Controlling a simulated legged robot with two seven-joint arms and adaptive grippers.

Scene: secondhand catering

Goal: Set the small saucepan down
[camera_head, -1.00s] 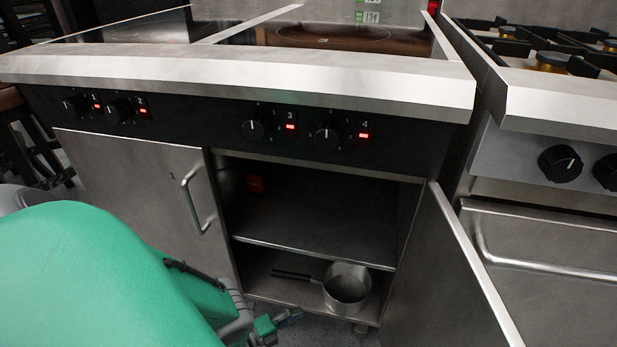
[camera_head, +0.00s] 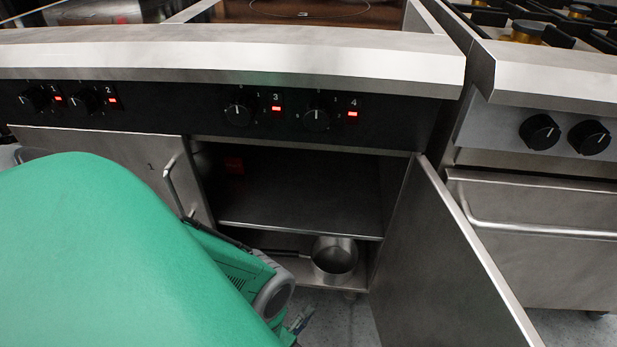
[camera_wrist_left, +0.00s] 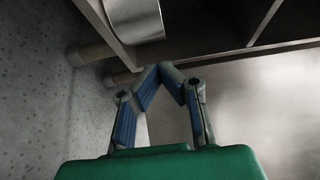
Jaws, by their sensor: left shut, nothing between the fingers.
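In the left wrist view the saucepan's side (camera_wrist_left: 136,18) shows at the top, above the fingers. My left gripper (camera_head: 301,319) is low in front of the cabinet, apart from the saucepan. In the left wrist view its blue-padded fingers (camera_wrist_left: 160,68) meet at the tips with nothing between them. My right gripper is out of view.
The right cabinet door (camera_head: 440,260) stands open beside the opening. The left door (camera_head: 125,165) is closed, its handle close to my left arm. A middle shelf (camera_head: 300,228) hangs above the saucepan. A second range (camera_head: 545,200) stands at the right.

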